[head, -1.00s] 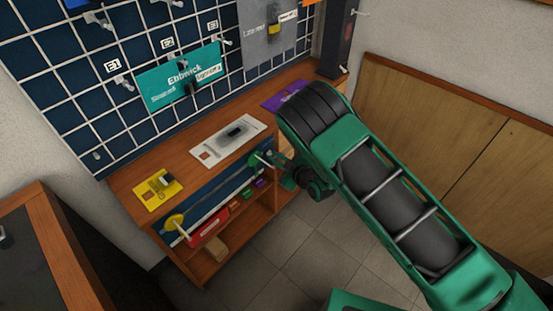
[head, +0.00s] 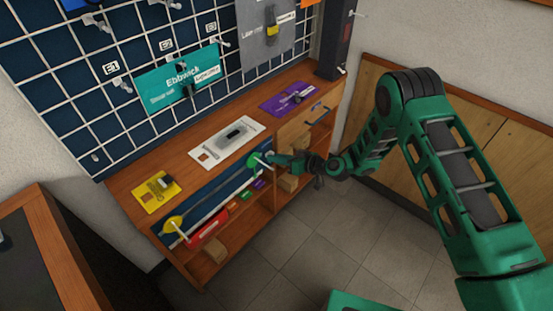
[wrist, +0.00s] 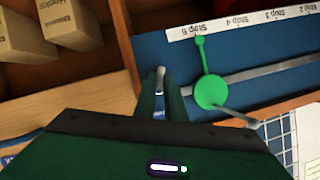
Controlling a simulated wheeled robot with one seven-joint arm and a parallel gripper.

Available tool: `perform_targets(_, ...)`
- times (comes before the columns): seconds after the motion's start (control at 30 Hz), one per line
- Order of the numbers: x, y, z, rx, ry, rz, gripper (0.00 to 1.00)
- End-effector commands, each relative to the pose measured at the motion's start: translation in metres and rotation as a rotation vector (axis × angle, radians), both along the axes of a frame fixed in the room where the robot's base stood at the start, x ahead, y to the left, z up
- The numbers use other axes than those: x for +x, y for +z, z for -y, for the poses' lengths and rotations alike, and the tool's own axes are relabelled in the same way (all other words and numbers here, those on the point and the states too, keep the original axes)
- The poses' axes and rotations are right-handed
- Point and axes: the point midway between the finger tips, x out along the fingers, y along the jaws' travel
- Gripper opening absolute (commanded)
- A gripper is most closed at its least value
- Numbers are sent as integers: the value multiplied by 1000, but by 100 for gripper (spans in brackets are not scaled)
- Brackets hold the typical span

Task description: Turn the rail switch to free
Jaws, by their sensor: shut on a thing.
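A blue panel (head: 215,200) with a grey rail runs along the bench front. A yellow disc (head: 173,224) sits at its left end and a green disc (head: 254,161) at its right end. In the wrist view the green disc (wrist: 210,92) has a pointer arm toward "Stop 6" on a white label strip (wrist: 240,24), and a grey rod sticking out. My gripper (head: 274,159) is at the panel's right end, close to the green disc. In the wrist view my gripper (wrist: 160,92) is beside the disc, closed around a narrow pale piece (wrist: 160,76); what it belongs to is unclear.
Boxes (wrist: 70,22) stand on the shelf below. The bench top holds a yellow card (head: 156,195), a white plate with a dark switch (head: 228,136) and a purple card (head: 288,98). A grid wall with a teal Ebbwick plate (head: 178,82) rises behind. The floor in front is clear.

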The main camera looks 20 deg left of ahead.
Motion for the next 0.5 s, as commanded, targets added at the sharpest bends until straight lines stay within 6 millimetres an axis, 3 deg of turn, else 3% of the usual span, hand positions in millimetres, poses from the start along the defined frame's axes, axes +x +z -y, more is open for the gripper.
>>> perform_targets(0.5, 7, -3, 4, 133, -9, -320, 0)
